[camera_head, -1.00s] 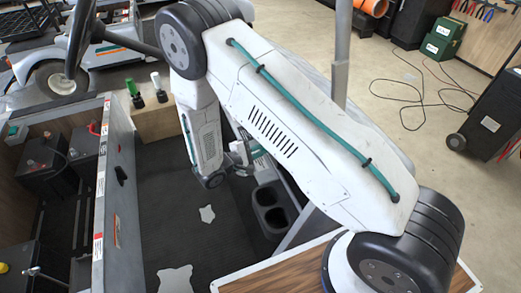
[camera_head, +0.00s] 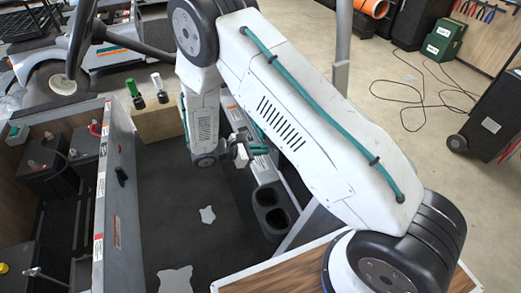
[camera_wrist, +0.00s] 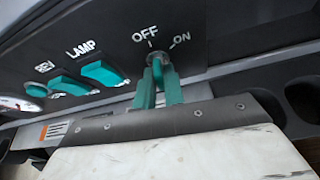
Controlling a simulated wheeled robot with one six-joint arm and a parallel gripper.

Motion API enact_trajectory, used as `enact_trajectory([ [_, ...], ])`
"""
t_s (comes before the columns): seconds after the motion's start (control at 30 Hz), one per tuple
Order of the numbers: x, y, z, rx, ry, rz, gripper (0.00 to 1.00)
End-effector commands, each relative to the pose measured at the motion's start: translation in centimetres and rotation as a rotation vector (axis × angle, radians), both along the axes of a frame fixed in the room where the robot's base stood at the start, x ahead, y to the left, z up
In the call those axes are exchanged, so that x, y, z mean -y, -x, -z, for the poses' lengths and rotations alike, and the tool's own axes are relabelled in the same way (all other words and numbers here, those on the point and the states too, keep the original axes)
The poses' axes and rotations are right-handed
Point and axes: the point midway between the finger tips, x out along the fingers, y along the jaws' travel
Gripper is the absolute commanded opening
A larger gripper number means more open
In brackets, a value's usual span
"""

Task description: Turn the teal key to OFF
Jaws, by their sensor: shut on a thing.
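In the wrist view, the key switch sits in a dark panel (camera_wrist: 215,55) below white OFF and ON labels. The teal key (camera_wrist: 157,61) is at the switch, mostly covered by my fingers. My gripper (camera_wrist: 158,78) has teal fingers, one on each side of the key, and is shut on it. OFF is printed above and slightly left of the switch, ON to its right. The key's exact angle is hard to tell. In the head view, my wrist is at the console beyond the cup holders, and the key cannot be made out.
Left of the key are a teal LAMP rocker (camera_wrist: 104,73) and a teal REV rocker (camera_wrist: 70,86). In the head view, a cup holder (camera_head: 270,208) stands near my wrist.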

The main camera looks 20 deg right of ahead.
Motion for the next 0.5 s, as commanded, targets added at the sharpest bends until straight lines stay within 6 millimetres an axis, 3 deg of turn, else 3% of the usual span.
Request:
enact_trajectory([
  [0.5, -0.11, -0.09, 0.0, -0.139, 0.0, -0.002, 0.0],
])
